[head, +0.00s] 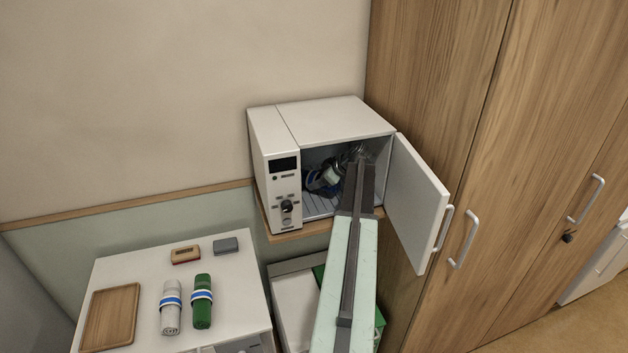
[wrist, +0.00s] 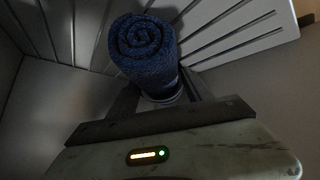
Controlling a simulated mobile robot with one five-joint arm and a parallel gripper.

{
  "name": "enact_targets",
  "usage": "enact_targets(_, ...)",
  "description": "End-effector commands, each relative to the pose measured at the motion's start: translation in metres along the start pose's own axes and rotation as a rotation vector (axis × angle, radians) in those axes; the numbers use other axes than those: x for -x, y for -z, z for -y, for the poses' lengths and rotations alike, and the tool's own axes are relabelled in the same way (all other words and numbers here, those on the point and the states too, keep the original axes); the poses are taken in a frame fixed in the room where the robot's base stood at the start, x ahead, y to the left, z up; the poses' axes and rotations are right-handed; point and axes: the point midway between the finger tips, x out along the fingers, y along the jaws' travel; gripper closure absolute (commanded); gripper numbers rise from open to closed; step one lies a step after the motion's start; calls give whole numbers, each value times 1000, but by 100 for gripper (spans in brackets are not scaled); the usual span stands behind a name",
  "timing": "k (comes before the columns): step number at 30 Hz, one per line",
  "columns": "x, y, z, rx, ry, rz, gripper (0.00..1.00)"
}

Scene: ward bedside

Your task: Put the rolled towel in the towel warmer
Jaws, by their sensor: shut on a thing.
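The towel warmer (head: 340,116) is a white box on a wooden shelf at the wall, with its door (head: 418,203) swung open to the right. My arm reaches in through its opening. My gripper (wrist: 156,96) is shut on a dark blue rolled towel (wrist: 143,48), whose spiral end faces up in the wrist view, above the slatted floor (wrist: 232,38) of the warmer. In the head view the blue towel (head: 318,182) shows inside the opening, partly hidden by my gripper. I cannot tell whether it touches the floor.
A white cabinet (head: 130,264) at lower left bears a wooden tray (head: 110,316), a grey rolled towel (head: 171,308), a green rolled towel (head: 202,304) and two small blocks. A wooden wardrobe (head: 430,75) stands close behind the open door. A bin with green shows below the warmer.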

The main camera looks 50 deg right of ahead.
Motion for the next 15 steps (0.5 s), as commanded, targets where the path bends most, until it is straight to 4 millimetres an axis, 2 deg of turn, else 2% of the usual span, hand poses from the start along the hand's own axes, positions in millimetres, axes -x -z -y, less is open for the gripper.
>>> enact_targets(3,-3,0,2,2,1,-1,92)
enact_targets(4,-3,0,2,2,2,-1,40)
enact_targets(6,-2,1,2,2,2,-1,20)
enact_targets(15,-2,1,1,2,2,-1,20)
